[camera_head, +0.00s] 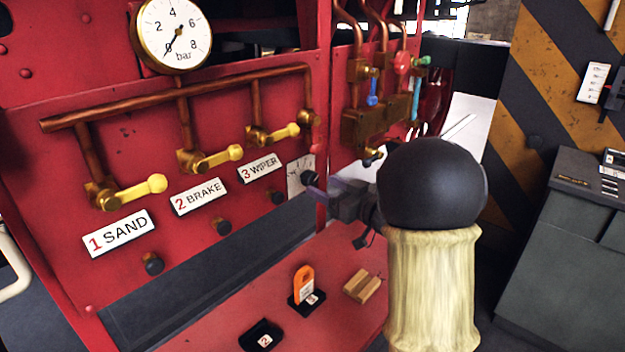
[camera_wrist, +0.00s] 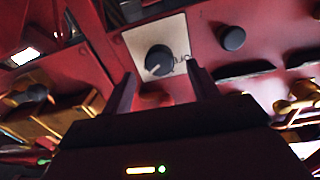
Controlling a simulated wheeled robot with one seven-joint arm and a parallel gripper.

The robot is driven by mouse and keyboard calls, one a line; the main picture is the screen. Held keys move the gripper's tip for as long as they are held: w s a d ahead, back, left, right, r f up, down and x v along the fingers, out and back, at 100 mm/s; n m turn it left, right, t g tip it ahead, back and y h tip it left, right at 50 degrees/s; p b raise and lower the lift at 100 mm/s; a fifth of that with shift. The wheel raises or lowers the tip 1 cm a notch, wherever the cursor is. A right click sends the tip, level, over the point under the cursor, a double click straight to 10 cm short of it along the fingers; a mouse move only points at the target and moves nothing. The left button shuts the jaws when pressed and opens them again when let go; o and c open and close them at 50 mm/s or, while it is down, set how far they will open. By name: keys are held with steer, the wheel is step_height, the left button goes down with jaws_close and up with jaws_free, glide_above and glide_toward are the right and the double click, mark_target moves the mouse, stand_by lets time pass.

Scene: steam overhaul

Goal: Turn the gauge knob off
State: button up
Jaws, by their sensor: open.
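The gauge knob (camera_wrist: 159,59) is a round black knob with a pale pointer line, on a white plate (camera_wrist: 137,38) with partly covered lettering. In the wrist view its line points to the lower left, and the lettering is to its right. In the head view the knob (camera_head: 308,177) sits on the red panel at the right end of the valve row. My gripper (camera_head: 322,197) is open in front of the knob. In the wrist view my gripper's two fingers (camera_wrist: 160,80) reach toward the knob, one on each side below it. I cannot tell whether they touch it.
A pressure gauge (camera_head: 174,33) is at the upper left. Yellow-handled valves (camera_head: 140,192) and several black knobs (camera_head: 222,227) line the panel. Copper pipes and a brass block (camera_head: 372,130) stand above my arm.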

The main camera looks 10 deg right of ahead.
mark_target(314, 181)
steer(key=x, duration=0.5)
steer(key=c, duration=1)
